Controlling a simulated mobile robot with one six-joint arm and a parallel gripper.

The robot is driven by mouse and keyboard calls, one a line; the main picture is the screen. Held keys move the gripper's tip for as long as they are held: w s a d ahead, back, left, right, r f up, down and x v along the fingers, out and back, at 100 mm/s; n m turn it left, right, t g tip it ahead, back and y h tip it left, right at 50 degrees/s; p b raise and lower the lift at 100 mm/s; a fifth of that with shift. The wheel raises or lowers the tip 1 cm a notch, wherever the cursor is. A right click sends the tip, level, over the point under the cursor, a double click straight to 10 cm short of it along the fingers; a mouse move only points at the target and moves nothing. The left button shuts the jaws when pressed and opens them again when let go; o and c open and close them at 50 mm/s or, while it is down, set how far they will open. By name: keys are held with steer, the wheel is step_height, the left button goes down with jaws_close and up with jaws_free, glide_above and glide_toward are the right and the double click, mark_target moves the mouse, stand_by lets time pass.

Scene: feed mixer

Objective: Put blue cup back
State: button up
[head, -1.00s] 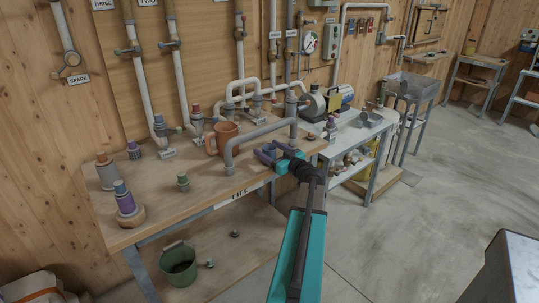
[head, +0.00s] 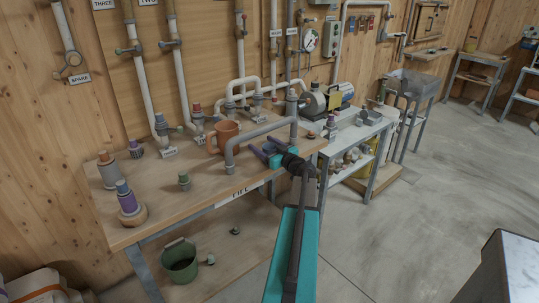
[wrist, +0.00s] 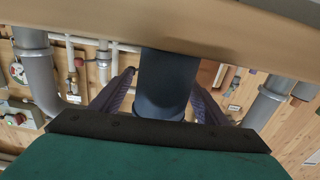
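My gripper (head: 263,153) is over the right part of the wooden bench, beside the grey pipe arch. In the wrist view its two purple fingers (wrist: 165,95) stand on either side of a dark blue cylinder, the blue cup (wrist: 166,82). The fingers appear closed on it. The cup's end overlaps only the edge of the wood surface, so it seems held off the bench. I cannot make the cup out clearly in the head view, where the fingers hide it.
A grey pipe arch (head: 258,133) stands beside the gripper. The bench's front middle has free room.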

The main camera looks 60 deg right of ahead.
steer(key=c, duration=1.1)
steer(key=shift+r, duration=0.1)
steer(key=shift+r+b, duration=0.7)
steer(key=shift+r, duration=0.85)
steer(key=s+a+b, duration=0.1)
steer(key=s+a, duration=0.2)
steer(key=s, duration=0.1)
steer(key=s+a+r+b, duration=0.1)
steer(key=s+a, duration=0.2)
steer(key=s, duration=0.1)
steer(key=s+a+b, duration=0.1)
steer(key=s+a, duration=0.2)
steer(key=s, duration=0.2)
steer(key=shift+a+r+b, duration=0.25)
steer(key=shift+r+b, duration=0.1)
